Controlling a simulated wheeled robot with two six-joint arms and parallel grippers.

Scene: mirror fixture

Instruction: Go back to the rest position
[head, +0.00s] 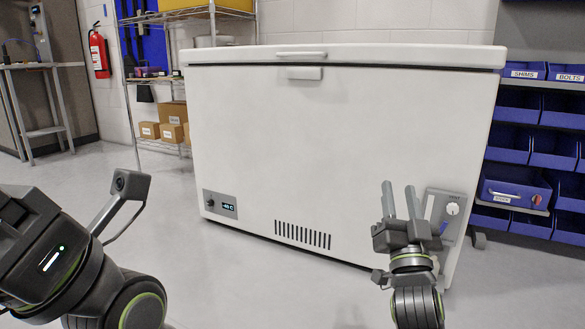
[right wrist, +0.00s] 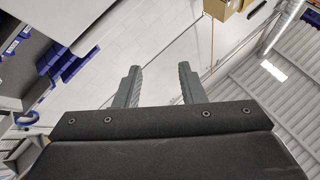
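My right gripper (head: 402,200) is raised in front of the lower right part of a white chest freezer. Its two fingers point up and stand apart with nothing between them. In the right wrist view the same fingers (right wrist: 158,85) are spread, with only the far wall and ceiling behind them. My left arm (head: 70,265) comes in at the lower left of the head view. Its gripper fingers do not show there.
The white chest freezer (head: 340,140) fills the middle, lid down. Blue bins (head: 515,105) stand on a rack at the right. A wire shelf (head: 165,82) with cardboard boxes and a red fire extinguisher (head: 99,54) are at the left. Grey floor (head: 520,285) is clear at the right.

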